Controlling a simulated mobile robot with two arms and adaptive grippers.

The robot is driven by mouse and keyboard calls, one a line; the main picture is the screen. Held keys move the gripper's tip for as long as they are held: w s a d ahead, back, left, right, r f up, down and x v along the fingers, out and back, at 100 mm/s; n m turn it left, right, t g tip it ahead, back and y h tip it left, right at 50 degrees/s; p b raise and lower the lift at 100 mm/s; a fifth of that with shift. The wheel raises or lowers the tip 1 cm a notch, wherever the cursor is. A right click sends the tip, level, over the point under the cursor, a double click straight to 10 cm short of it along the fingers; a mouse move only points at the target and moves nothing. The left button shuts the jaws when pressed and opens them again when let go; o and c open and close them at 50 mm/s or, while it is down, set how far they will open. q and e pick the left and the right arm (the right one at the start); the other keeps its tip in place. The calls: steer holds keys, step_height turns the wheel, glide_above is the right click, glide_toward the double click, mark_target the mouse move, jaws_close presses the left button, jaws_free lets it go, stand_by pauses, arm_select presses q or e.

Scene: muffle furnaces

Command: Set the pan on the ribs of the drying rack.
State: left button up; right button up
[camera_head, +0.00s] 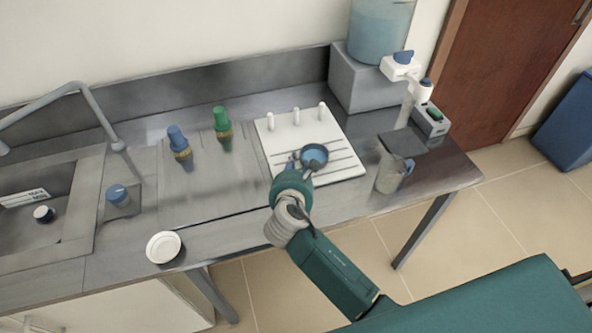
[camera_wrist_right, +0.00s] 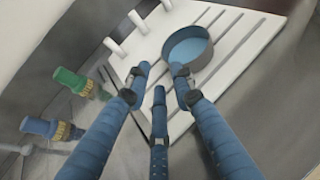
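The round pan (camera_head: 314,154), dark outside and light blue inside, is over the slotted part of the white drying rack (camera_head: 350,171). It looks level and seems to rest on the ribs, though its underside is hidden. In the right wrist view the pan (camera_wrist_right: 190,47) lies just beyond the tip of the right-hand finger, over the rack (camera_wrist_right: 245,50); its handle cannot be made out. My right gripper (camera_head: 300,166) is at the pan's near left side. In the wrist view its blue fingers (camera_wrist_right: 160,80) are spread, with nothing visible between them. My left gripper is not in view.
Three white pegs (camera_head: 296,116) stand at the rack's back. Blue-capped (camera_head: 177,140) and green-capped (camera_head: 221,120) bottles stand left. A clear jug (camera_head: 388,175) is close right of the rack, near the table edge. A white dish (camera_head: 163,247) lies at the front left. Steel counter between is clear.

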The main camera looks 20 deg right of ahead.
steer(key=v, duration=0.3)
steer(key=shift+s+a+r, duration=0.1)
steer(key=shift+s+r, duration=0.05)
steer(key=shift+s, duration=0.2)
